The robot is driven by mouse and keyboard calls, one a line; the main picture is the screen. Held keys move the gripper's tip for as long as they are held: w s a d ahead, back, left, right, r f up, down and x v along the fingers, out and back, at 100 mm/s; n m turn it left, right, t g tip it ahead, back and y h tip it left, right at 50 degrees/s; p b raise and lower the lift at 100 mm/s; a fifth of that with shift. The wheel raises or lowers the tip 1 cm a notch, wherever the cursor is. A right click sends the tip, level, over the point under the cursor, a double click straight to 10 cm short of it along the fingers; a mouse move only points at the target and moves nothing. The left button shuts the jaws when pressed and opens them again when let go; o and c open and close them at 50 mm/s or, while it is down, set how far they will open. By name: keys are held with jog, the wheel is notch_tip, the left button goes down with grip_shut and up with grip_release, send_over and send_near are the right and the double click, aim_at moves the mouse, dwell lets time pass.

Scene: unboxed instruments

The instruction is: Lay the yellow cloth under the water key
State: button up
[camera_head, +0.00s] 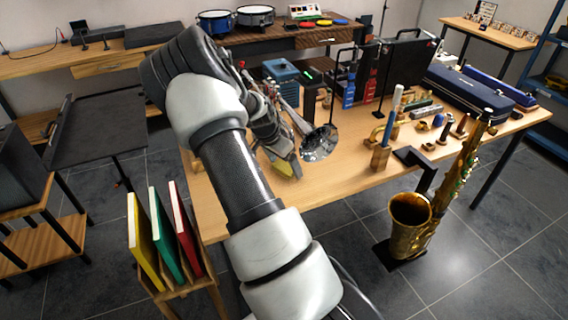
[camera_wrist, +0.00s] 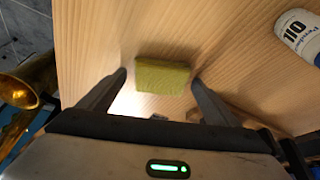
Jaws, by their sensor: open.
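The yellow cloth (camera_wrist: 162,76) is a small, thick folded pad lying flat on the wooden table in the wrist view. My gripper (camera_wrist: 159,79) is open, with one finger at each side of the cloth and small gaps between. In the head view a yellow patch (camera_head: 288,167) shows at my gripper's end, partly hidden by it. A silver brass instrument (camera_head: 318,143) stands just right of my gripper, its bell facing the camera. Its water key is too small or hidden to make out.
A white oil bottle (camera_wrist: 299,33) is on the table at the wrist view's upper right. A saxophone (camera_head: 411,218) stands on the floor before the table (camera_head: 335,175). Brushes in a wooden holder (camera_head: 380,158) and an open black case (camera_head: 402,65) are farther right.

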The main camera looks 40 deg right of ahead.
jog(key=s+a+r+n+t+y+p, duration=0.1)
jog(key=s+a+r+n+y, duration=0.15)
jog(key=a+r, duration=0.65)
jog(key=s+a+r+n+t+y+p, duration=0.1)
jog(key=s+a+r+n, duration=0.15)
jog(key=a+r, duration=0.75)
jog(key=s+a+r+n+t, duration=0.1)
jog(key=s+a+r+n, duration=0.2)
jog(key=s, duration=0.3)
jog(key=s+a+r+n+t, duration=0.1)
jog(key=s+a+r+n, duration=0.3)
jog(key=s, duration=0.3)
jog(key=s+a+r+n+y, duration=0.1)
jog(key=s+a+r+n, duration=0.3)
jog(key=s+a+r, duration=0.1)
jog(key=shift+s+a+r+t, duration=0.25)
jog(key=shift+s+a+t, duration=0.15)
jog(key=shift+s, duration=0.45)
